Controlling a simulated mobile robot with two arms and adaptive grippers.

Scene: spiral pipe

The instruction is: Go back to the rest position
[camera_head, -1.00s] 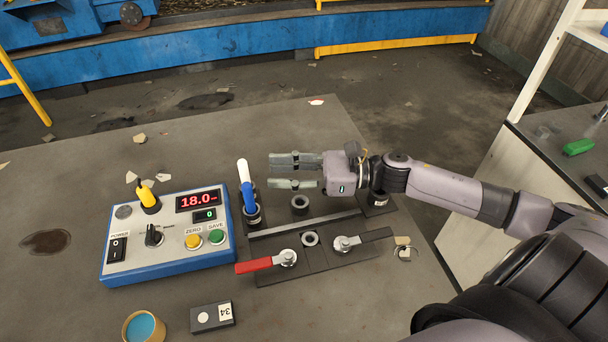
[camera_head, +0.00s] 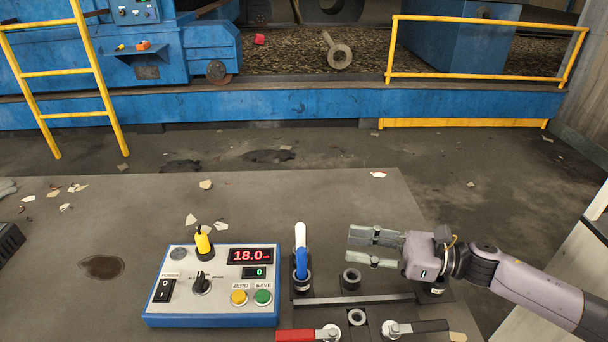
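My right gripper (camera_head: 349,248) hangs above the workbench at the right. Its two grey fingers are apart, one above the other in the picture, with nothing between them. They point left toward a blue and white tool (camera_head: 301,250), which stands upright in a holder, and there is a clear gap between them. A dark ring holder (camera_head: 351,279) shows just below the fingers. My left gripper is not clearly in view.
The workbench (camera_head: 330,215) carries a control box (camera_head: 210,316) reading 18.0 with a yellow piece on top. A red-handled valve (camera_head: 305,336) and a black-handled valve (camera_head: 410,328) sit in front. Beyond are floor, yellow railings and a blue machine.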

